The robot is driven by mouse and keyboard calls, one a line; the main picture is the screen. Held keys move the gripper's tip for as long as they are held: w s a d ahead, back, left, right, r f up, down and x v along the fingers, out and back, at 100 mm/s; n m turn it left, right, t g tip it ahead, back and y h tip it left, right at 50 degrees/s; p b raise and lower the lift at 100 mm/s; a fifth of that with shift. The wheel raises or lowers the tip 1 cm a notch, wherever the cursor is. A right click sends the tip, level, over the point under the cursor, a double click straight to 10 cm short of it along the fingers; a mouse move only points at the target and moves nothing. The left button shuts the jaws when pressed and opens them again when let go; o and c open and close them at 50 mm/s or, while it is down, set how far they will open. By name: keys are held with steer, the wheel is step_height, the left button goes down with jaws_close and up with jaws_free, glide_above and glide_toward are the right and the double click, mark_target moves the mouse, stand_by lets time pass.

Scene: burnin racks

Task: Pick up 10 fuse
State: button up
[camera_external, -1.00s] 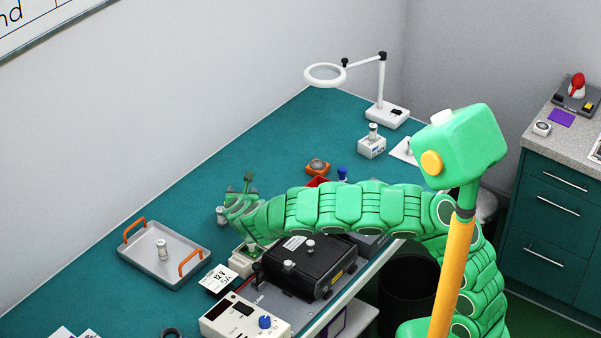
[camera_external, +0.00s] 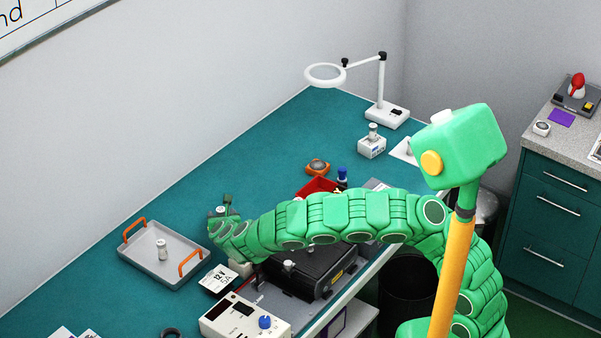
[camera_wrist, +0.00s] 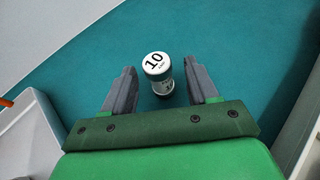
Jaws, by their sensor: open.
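The 10 fuse (camera_wrist: 157,66) is a small white-and-dark cylinder with "10" on its top. It stands upright on the teal bench (camera_wrist: 225,60) in the wrist view, between the two grey fingers of my gripper (camera_wrist: 160,82). The fingers are open, with a gap showing on each side of the fuse. In the external view my gripper (camera_external: 223,212) is low over the bench, right of the tray, and mostly hides the fuse.
A grey tray (camera_external: 150,272) with orange handles holds another fuse (camera_external: 162,249) at left. A black unit (camera_external: 310,268), a white power supply (camera_external: 240,320) and a red bin (camera_external: 318,186) lie near my arm. The bench behind my gripper is clear.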

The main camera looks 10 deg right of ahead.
mark_target(221, 212)
steer(key=shift+x, duration=1.8)
steer(key=c, duration=1)
steer(key=shift+r, duration=0.1)
